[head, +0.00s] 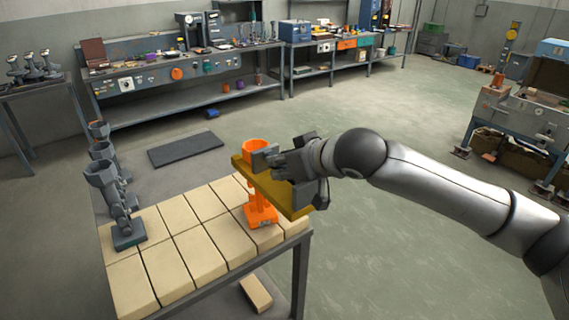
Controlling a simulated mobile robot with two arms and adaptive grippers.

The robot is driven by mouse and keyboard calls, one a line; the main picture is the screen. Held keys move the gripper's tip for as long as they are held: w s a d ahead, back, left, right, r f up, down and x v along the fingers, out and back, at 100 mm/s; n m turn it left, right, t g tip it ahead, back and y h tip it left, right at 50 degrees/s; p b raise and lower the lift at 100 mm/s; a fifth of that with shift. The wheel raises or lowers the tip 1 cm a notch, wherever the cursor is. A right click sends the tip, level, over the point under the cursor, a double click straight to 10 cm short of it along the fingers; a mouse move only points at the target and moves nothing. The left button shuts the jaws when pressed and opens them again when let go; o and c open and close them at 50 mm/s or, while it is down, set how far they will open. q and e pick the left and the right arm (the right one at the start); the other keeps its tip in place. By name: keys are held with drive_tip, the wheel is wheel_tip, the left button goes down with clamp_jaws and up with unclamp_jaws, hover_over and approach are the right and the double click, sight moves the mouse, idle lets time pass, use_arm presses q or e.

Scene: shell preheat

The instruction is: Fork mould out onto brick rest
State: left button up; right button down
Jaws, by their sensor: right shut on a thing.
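An orange mould (262,207), with a cup on top and a foot below, stands upright at the right end of the brick rest (194,234). A flat olive-yellow piece (285,193), apparently the fork, crosses the mould between cup and foot and hides its middle. I cannot tell whether the mould's foot touches the bricks or hangs just above them. My right gripper (275,163) is at the fork, just right of the mould's cup, and is shut on it. Its fingers partly hide the fork. My left gripper is not in view.
Several grey moulds (128,236) stand in a row at the rest's left edge. Most of the brick top between them and the orange mould is clear. A loose brick (256,293) lies below. A dark mat (186,148) lies on the floor; cluttered workbenches (180,68) line the back wall.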

sight(309, 201)
idle(0.4)
drive_tip(key=shift+f+b, duration=0.3)
drive_tip(key=shift+f, duration=0.5)
drive_tip(key=shift+s+f, duration=0.1)
drive_tip(key=shift+f, duration=0.25)
drive_tip(key=shift+s+f, duration=0.1)
drive_tip(key=shift+f, duration=0.1)
idle(0.3)
drive_tip(key=shift+s+d+p, duration=0.3)
drive_tip(key=shift+s+d, duration=0.45)
drive_tip(key=shift+s, duration=0.3)
drive_tip(key=shift+s+d+p, duration=0.25)
drive_tip(key=shift+s+d, duration=0.5)
drive_tip(key=shift+s, duration=0.25)
drive_tip(key=shift+s+d+p, duration=0.3)
drive_tip(key=shift+s+d, duration=0.45)
drive_tip(key=shift+s, duration=0.25)
drive_tip(key=shift+s+d+p, duration=0.3)
drive_tip(key=shift+s+d, duration=0.4)
drive_tip(key=shift+s, duration=0.3)
